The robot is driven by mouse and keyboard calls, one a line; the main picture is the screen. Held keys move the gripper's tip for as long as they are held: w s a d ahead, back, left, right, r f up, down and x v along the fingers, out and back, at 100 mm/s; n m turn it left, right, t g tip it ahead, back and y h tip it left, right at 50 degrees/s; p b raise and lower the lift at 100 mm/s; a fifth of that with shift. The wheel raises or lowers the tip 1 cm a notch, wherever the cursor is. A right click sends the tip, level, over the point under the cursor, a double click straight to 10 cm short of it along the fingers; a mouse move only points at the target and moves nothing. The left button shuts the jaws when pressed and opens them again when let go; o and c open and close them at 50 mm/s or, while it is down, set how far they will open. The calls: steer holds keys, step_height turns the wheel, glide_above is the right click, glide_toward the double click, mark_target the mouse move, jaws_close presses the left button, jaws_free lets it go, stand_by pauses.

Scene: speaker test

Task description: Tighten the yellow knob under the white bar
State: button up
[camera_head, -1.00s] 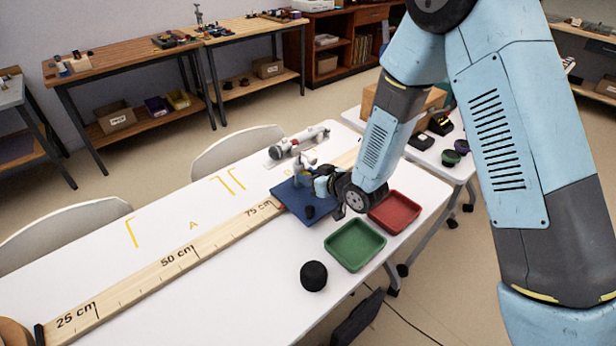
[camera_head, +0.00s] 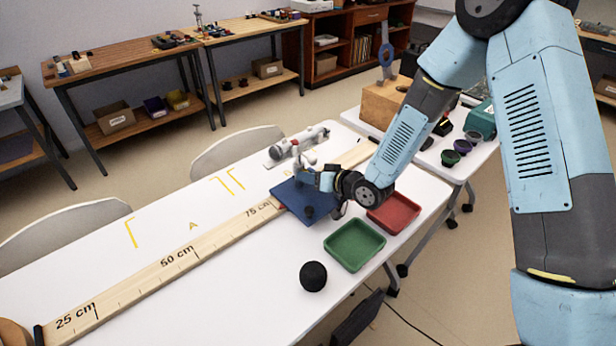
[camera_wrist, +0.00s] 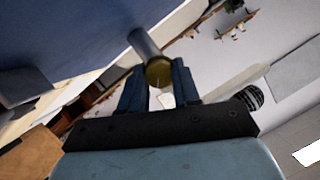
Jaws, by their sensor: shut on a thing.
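The yellow knob (camera_wrist: 159,72) shows in the wrist view between the two dark blue fingertips of my gripper (camera_wrist: 160,85), which is shut on it. A grey cylinder (camera_wrist: 143,42) meets the knob on its upper side. In the head view my gripper (camera_head: 324,181) is beside a small white upright part (camera_head: 303,172) over the blue plate (camera_head: 290,190). The knob is hidden there. I cannot tell for sure which part is the white bar. The plate's blue surface also fills the upper left of the wrist view (camera_wrist: 60,35).
A wooden ruler (camera_head: 180,256) runs along the white table. A grey and white cylinder assembly (camera_head: 300,143) lies behind. The table's front left is clear.

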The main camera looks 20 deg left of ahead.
steer(key=shift+w+d+f, duration=0.1)
steer(key=shift+w+d, duration=0.05)
steer(key=shift+d, duration=0.05)
steer(key=o, duration=0.8)
steer(key=shift+o, duration=1.3)
steer(key=shift+a, duration=0.1)
steer(key=v, duration=1.4)
